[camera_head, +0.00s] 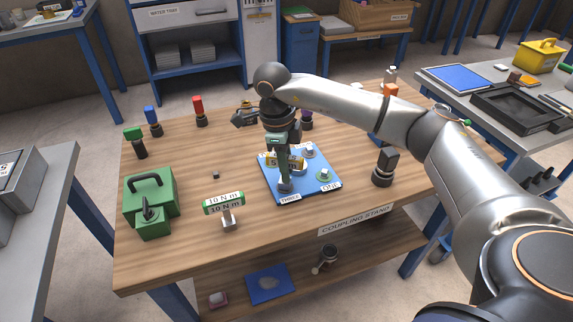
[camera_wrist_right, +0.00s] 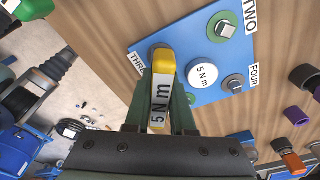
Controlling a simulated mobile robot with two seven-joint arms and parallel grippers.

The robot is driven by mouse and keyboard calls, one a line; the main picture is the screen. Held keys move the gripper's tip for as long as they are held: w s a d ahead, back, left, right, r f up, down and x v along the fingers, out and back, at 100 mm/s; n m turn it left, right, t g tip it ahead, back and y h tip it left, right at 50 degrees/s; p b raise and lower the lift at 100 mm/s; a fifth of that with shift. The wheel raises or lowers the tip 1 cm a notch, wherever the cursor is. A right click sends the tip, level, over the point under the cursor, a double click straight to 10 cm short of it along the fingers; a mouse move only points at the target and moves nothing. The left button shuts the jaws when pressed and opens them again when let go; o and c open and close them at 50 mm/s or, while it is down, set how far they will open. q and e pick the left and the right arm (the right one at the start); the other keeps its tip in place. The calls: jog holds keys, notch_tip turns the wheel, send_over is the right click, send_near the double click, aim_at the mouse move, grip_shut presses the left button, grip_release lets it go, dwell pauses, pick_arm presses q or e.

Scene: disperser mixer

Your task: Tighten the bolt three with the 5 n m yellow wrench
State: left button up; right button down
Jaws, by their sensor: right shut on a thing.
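My right gripper (camera_head: 283,163) is shut on the yellow wrench (camera_wrist_right: 161,90) marked 5 N m, which also shows in the head view (camera_head: 298,163). The gripper is low over the left part of the blue plate (camera_head: 305,190). The wrench's far end lies over the plate corner beside the partly covered THREE label (camera_wrist_right: 137,64). Bolt three is hidden there, so I cannot tell how well the wrench sits on it. Bolt two (camera_wrist_right: 227,29) and bolt four (camera_wrist_right: 234,83) are uncovered. My left gripper is not in view.
A green-and-white 10 N m wrench (camera_head: 223,205) stands left of the plate. A green case (camera_head: 150,203) is at the table's left. Several coloured-handled tools stand at the back left, and a black-based tool (camera_head: 384,168) stands right. The wooden front edge is mostly clear.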

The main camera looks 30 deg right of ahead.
jog(key=shift+s+a+f+m+p, duration=0.1)
jog(key=shift+m+p, duration=0.1)
jog(key=shift+m, duration=0.4)
jog(key=shift+s+m+p, duration=0.1)
jog(key=shift+m+p, duration=0.1)
jog(key=shift+m, duration=0.4)
jog(key=c, duration=1.2)
grip_release()
jog(key=shift+f, duration=0.1)
jog(key=o, duration=0.5)
jog(key=shift+w, duration=0.15)
grip_shut()
jog(key=shift+r, duration=0.3)
jog(key=shift+r+p, duration=2.25)
jog(key=shift+r, duration=0.6)
